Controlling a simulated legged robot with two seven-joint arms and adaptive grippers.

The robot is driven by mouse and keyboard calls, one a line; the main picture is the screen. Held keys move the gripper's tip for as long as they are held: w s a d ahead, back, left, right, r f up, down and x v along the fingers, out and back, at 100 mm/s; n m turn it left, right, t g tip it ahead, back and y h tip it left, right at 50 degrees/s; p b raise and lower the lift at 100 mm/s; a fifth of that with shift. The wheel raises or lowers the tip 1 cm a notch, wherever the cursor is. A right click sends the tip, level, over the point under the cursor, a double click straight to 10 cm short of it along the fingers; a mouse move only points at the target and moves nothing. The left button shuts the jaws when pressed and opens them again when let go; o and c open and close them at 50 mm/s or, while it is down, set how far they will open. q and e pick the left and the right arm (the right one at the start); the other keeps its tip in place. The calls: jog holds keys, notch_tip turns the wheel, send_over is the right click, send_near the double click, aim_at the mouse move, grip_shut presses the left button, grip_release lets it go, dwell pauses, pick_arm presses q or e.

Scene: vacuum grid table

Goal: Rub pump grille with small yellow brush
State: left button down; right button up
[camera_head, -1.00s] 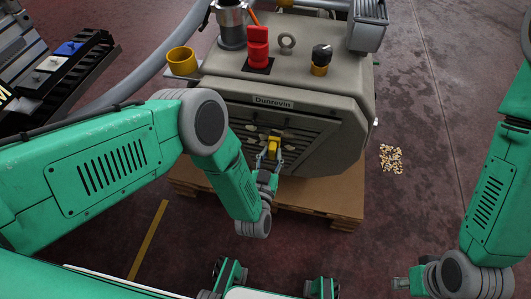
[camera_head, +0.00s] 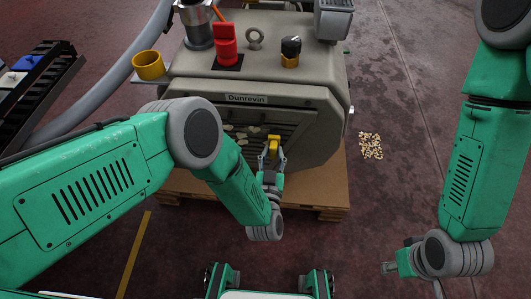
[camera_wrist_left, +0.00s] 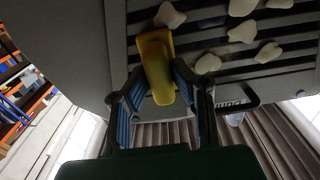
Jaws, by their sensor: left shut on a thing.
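The small yellow brush (camera_head: 273,146) is in my left gripper (camera_head: 272,163), which is shut on it in front of the right part of the pump grille (camera_head: 290,116). In the left wrist view the yellow brush (camera_wrist_left: 157,68) stands between the two fingers (camera_wrist_left: 158,98), its far end over the dark slats (camera_wrist_left: 210,50). Its bristles are hidden, so I cannot tell whether they touch. Several pale chips (camera_wrist_left: 242,32) lie on the slats, mostly right of the brush. My right gripper (camera_head: 389,268) is low at the right, away from the pump; its fingers are too small to read.
The grey pump (camera_head: 185,90) stands on a wooden pallet (camera_head: 325,190). Loose pale bits (camera_head: 371,146) lie on the floor to the right. A black rack (camera_head: 50,75) is at the left.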

pick_arm(q)
jog(key=shift+d+r, duration=0.1)
jog(key=shift+d, duration=0.2)
jog(key=shift+w+r+p, duration=0.1)
jog(key=shift+r+p, duration=0.6)
jog(key=shift+r, duration=0.05)
jog(key=a+p, duration=0.3)
jog(key=a, duration=1)
jog(key=shift+a+p, duration=0.35)
jog(key=shift+w+f, duration=0.1)
jog(key=s+p, duration=0.2)
jog(key=s, duration=0.4)
dwell(0.3)
jog(key=shift+a, duration=0.1)
